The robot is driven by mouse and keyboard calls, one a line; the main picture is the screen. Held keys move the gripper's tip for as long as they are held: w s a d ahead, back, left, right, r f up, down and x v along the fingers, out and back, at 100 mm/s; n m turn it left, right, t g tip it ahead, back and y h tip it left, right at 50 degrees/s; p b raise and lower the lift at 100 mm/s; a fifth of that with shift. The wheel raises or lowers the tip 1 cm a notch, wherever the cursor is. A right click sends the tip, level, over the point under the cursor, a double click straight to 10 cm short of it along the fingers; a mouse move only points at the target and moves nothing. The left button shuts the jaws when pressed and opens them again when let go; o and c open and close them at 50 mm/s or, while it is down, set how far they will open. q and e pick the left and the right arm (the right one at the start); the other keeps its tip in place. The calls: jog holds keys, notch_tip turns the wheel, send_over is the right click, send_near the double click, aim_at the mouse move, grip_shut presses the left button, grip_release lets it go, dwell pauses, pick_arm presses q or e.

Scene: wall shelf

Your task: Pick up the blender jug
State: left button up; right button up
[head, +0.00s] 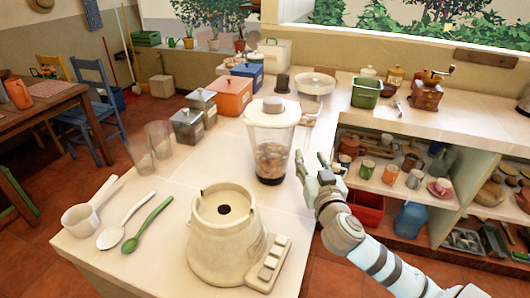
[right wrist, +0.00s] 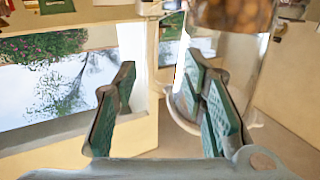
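The clear blender jug (head: 271,140) stands upright on the counter, with a pale lid and brown pieces inside its lower part. The cream blender base (head: 222,240) stands apart from it, nearer me, with its top socket empty. My right gripper (head: 312,168) is just right of the jug, fingers pointing up and towards it. In the right wrist view the fingers (right wrist: 160,105) are spread with nothing between them. The jug (right wrist: 236,55) shows there upside down, behind the right-hand finger; contact cannot be told. My left gripper is out of view.
Left of the base lie a white scoop (head: 80,219), a white spoon (head: 118,233) and a green spoon (head: 143,230). Two clear glasses (head: 159,138) and several canisters (head: 231,95) stand behind. Open shelves (head: 420,197) are on the right.

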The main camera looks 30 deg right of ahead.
aim_at(308, 142)
jog(key=w+d, duration=0.1)
jog(key=w+d+r, duration=0.1)
jog(key=w+d, duration=0.1)
jog(key=x, duration=0.3)
jog(key=f+x, duration=0.1)
jog(key=x, duration=0.1)
jog(key=shift+w, duration=0.3)
jog(key=shift+d, duration=0.15)
jog(key=shift+s+r, duration=0.15)
jog(key=shift+s, duration=0.05)
jog(key=shift+c, duration=0.5)
jog(key=c, duration=0.3)
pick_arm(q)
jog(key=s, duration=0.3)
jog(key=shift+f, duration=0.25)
pick_arm(e)
grip_shut()
